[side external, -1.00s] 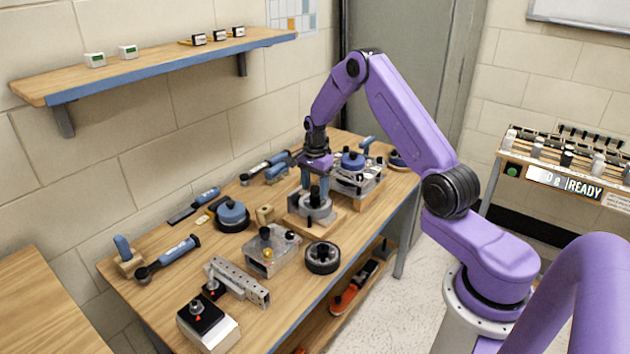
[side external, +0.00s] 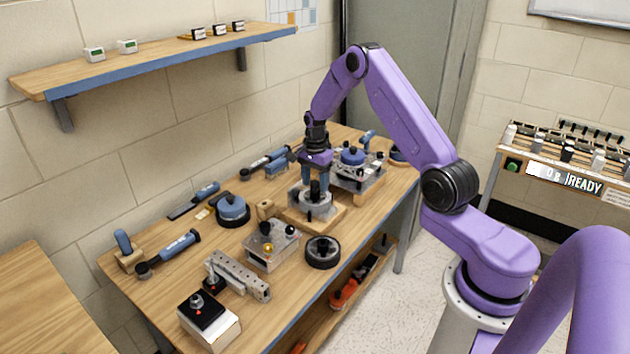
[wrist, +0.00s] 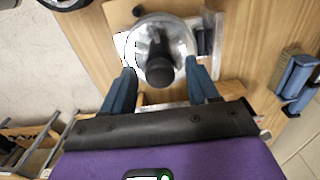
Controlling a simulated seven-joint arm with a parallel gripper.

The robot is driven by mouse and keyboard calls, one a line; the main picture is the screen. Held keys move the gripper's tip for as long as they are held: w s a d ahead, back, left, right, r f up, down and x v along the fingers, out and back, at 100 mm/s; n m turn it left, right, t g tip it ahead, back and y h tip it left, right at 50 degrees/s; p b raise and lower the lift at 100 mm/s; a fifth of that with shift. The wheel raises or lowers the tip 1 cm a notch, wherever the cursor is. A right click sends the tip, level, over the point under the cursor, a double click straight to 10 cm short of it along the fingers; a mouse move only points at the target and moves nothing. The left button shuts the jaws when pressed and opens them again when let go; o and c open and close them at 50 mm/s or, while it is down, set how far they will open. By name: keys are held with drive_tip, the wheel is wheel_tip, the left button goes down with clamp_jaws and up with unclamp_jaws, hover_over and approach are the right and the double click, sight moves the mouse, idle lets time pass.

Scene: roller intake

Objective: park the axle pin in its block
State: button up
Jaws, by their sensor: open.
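A black upright piece (wrist: 158,68), which may be the top of the axle pin, stands in a round metal part on a wooden base (side external: 331,221). It also shows in the side view (side external: 315,189). My gripper (wrist: 160,88) is open and points down, with its blue fingers on either side of the round part and black piece. I cannot tell whether the fingers touch them. In the side view my gripper (side external: 315,186) is low over this fixture. I cannot tell which thing is the pin's block; a small wooden block (side external: 265,210) stands to the left.
A metal fixture with a blue knob (side external: 353,157) stands close behind on the right. A clear-topped box (side external: 271,247), a black wheel (side external: 322,252) and a drilled metal bar (side external: 240,277) lie in front. Hand tools (side external: 175,251) lie on the left. Bare tabletop shows between them.

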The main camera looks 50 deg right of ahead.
drive_tip(key=c, duration=1.1)
wheel_tip(320, 180, up, 10)
idle(1.3)
idle(0.4)
drive_tip(key=shift+r, duration=1.4)
drive_tip(key=w+a+f, duration=0.2)
drive_tip(key=w+a, duration=0.8)
drive_tip(key=a, duration=0.1)
drive_tip(key=shift+w+a+f, duration=0.15)
drive_tip(key=shift+f, duration=1.3)
drive_tip(key=shift+w+a+f, duration=0.1)
drive_tip(key=shift+f, duration=1.3)
